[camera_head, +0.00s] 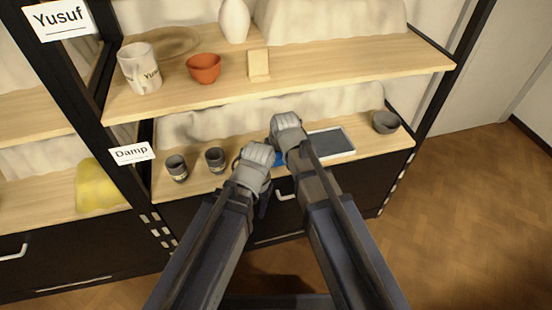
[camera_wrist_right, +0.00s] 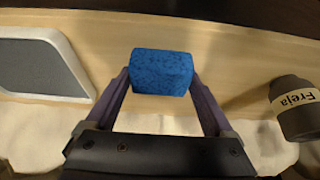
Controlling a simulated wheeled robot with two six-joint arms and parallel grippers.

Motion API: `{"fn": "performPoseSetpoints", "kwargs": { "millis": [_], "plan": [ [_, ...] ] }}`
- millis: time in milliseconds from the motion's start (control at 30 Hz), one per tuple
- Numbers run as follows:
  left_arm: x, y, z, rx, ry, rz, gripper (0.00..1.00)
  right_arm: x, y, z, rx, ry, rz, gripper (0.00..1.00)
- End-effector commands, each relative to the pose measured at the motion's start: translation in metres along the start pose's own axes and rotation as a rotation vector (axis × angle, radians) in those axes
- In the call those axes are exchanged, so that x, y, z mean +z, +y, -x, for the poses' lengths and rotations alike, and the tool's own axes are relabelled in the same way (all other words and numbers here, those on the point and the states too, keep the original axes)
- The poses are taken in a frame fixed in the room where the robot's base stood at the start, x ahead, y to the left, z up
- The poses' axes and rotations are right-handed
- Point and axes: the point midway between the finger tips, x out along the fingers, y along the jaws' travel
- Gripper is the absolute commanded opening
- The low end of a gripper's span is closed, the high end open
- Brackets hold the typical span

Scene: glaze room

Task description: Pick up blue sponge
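The blue sponge (camera_wrist_right: 162,72) is a small block in the right wrist view, over the pale wood of the lower shelf. A sliver of it (camera_head: 279,159) shows in the head view between my two hands; the rest is hidden. My right gripper (camera_wrist_right: 161,78) has one finger on each side of the sponge, close to its sides. I cannot tell whether the fingers press on it or whether it rests on the shelf. My right gripper (camera_head: 284,152) also shows in the head view. My left gripper (camera_head: 262,188) is just left of it, its fingers mostly hidden.
A grey-topped tray (camera_head: 331,143) lies right of the sponge; a dark bowl (camera_head: 386,122) is farther right. Two dark cups (camera_head: 177,167) (camera_head: 215,160) stand left; a cup labelled Freja (camera_wrist_right: 297,108) shows in the wrist view. The upper shelf (camera_head: 330,70) overhangs behind, holding a mug (camera_head: 139,70) and red bowl (camera_head: 203,69).

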Motion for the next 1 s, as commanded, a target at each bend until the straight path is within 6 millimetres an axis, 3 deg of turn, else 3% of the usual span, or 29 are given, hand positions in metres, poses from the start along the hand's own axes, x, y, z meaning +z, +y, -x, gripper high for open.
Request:
{"fn": "performPoseSetpoints", "kwargs": {
  "millis": [33, 400, 767, 1000],
  "plan": [
    [0.000, 0.000, 0.000, 0.000, 0.000, 0.000, 0.50, 0.000, 0.000, 0.000, 0.000, 0.000, 0.000, 0.65],
    [0.000, 0.000, 0.000, 0.000, 0.000, 0.000, 0.50, 0.000, 0.000, 0.000, 0.000, 0.000, 0.000, 0.25],
    [0.000, 0.000, 0.004, 0.001, 0.000, 0.000, 0.50, -0.002, 0.001, 0.004, 0.000, 0.000, 0.000, 0.25],
    [0.001, -0.001, 0.018, 0.003, 0.000, 0.001, 0.50, -0.007, 0.003, 0.017, 0.001, 0.000, -0.001, 0.25]
  ]
}}
